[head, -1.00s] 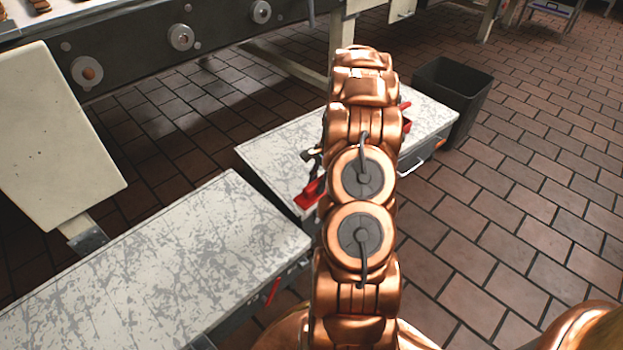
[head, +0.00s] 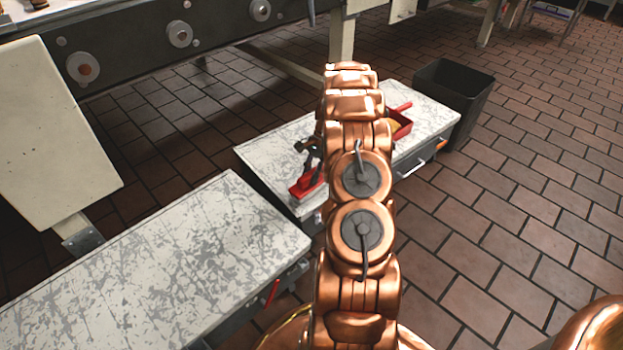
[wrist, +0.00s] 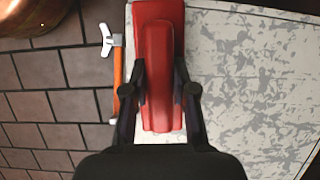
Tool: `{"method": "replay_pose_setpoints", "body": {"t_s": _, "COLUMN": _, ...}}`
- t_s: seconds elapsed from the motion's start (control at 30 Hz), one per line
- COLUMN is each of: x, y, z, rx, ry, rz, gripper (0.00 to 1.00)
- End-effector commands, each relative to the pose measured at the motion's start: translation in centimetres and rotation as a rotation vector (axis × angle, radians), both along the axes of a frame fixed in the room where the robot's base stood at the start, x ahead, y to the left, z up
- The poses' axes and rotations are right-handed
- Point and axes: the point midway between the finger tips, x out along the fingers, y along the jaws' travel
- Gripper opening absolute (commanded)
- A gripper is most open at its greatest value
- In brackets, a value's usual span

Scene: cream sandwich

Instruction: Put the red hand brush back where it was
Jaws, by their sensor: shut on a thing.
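The red hand brush (wrist: 159,30) is between the two dark fingers of my gripper (wrist: 160,92) in the wrist view, and the fingers are shut on it. It lies over the edge area of a worn white cabinet top (wrist: 245,75). In the head view the brush (head: 303,188) shows at the near left corner of that top (head: 270,150), with my gripper (head: 308,160) above it. My copper arm hides part of the brush. I cannot tell whether the brush touches the top.
A red box (head: 401,126) sits farther along the same top, partly behind my arm. A dark bin (head: 452,85) stands beyond it. Another worn white top (head: 150,270) is at left. An orange-handled tool (wrist: 117,70) hangs by the cabinet edge.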

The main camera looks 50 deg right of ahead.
Motion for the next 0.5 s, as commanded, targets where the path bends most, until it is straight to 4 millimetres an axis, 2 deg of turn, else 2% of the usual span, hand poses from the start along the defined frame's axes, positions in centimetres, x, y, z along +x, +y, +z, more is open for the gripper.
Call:
{"method": "replay_pose_setpoints", "body": {"t_s": 0.03, "x": -0.02, "y": 0.04, "z": -1.08, "rx": 0.001, "ry": 0.001, "rz": 0.0, "gripper": 0.0}}
{"method": "replay_pose_setpoints", "body": {"t_s": 0.1, "x": 0.03, "y": 0.08, "z": -1.52, "rx": 0.001, "ry": 0.001, "rz": 0.001, "gripper": 0.0}}
{"method": "replay_pose_setpoints", "body": {"t_s": 0.47, "x": 0.07, "y": 0.1, "z": -1.54, "rx": 0.001, "ry": -0.001, "rz": 0.002, "gripper": 0.0}}
{"method": "replay_pose_setpoints", "body": {"t_s": 0.5, "x": 0.06, "y": 0.08, "z": -1.62, "rx": 0.001, "ry": -0.001, "rz": 0.002, "gripper": 0.28}}
